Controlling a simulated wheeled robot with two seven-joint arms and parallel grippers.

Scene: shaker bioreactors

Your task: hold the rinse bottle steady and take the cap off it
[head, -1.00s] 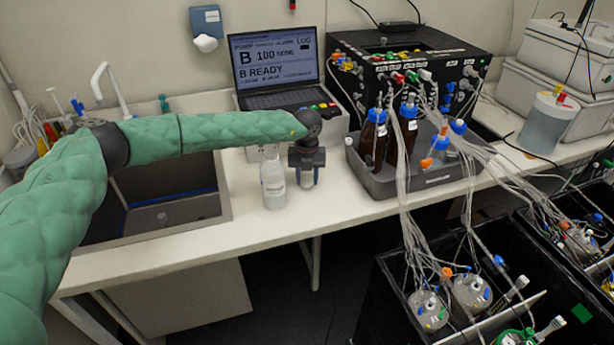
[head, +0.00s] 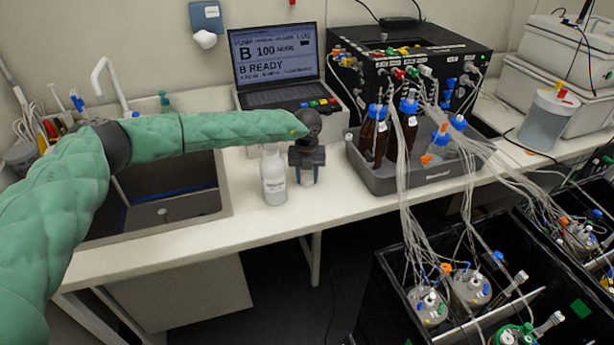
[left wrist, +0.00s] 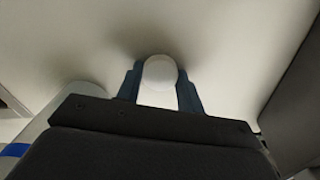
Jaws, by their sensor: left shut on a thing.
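A translucent white bottle (head: 274,180) with a label stands upright on the bench, right of the sink; I take it to be the rinse bottle. My left gripper (head: 307,178) points down just right of it, low over the bench. Its blue fingers are shut on a small, pale, round-topped thing (left wrist: 159,72), seen between the fingertips in the left wrist view. I cannot tell whether this is the cap or a small vessel, or whether it touches the bench. The standing bottle's top is too small to tell whether it is capped. My right gripper is not in view.
A grey tray (head: 376,184) with brown bottles and tubing stands close on the right. A laptop (head: 277,65) and a black pump box (head: 415,62) are behind. The sink (head: 165,210) is at left. The bench front (head: 250,222) is clear.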

